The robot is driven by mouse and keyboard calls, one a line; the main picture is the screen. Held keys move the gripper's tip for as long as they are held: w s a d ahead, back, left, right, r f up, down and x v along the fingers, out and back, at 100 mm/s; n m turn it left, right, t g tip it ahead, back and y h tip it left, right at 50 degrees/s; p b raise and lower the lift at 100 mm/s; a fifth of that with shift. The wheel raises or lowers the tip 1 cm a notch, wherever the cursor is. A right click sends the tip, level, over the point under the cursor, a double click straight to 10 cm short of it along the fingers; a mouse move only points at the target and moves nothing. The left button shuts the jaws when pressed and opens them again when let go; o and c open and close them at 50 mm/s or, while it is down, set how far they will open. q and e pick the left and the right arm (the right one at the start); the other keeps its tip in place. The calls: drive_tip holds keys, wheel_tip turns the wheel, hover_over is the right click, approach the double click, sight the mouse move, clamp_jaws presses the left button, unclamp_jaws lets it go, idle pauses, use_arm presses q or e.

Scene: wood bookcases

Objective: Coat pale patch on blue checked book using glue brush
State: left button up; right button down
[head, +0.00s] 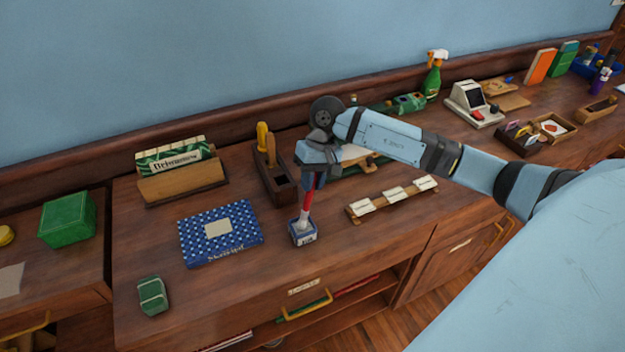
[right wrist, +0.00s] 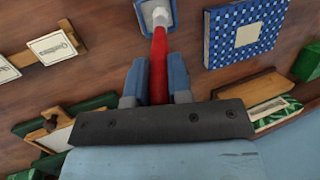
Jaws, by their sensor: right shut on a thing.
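The blue checked book (head: 233,250) lies flat on the wooden counter, with a pale patch (head: 218,228) on its cover. It also shows at the upper right of the right wrist view (right wrist: 222,42). My right gripper (head: 314,170) is shut on the glue brush (head: 307,197), around its red handle (right wrist: 159,75). The brush points down, with its pale lower end at the small blue and white glue pot (head: 303,238), right of the book. Whether the bristles are inside the pot or just over it, I cannot tell. My left gripper is not in view.
A small green box (head: 152,296) lies at the front left and a larger green box (head: 67,220) stands farther left. A wooden card holder (head: 183,184) is behind the book. A label rack (head: 392,199) is right of the pot. Bare counter lies between book and pot.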

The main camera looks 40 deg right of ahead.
drive_tip(key=shift+f+b, duration=0.2)
drive_tip(key=shift+b, duration=0.4)
idle(1.4)
drive_tip(key=shift+s, duration=0.1)
idle(0.3)
drive_tip(key=shift+r, duration=0.8)
drive_tip(key=shift+r+p, duration=0.6)
drive_tip(key=shift+r, duration=2.2)
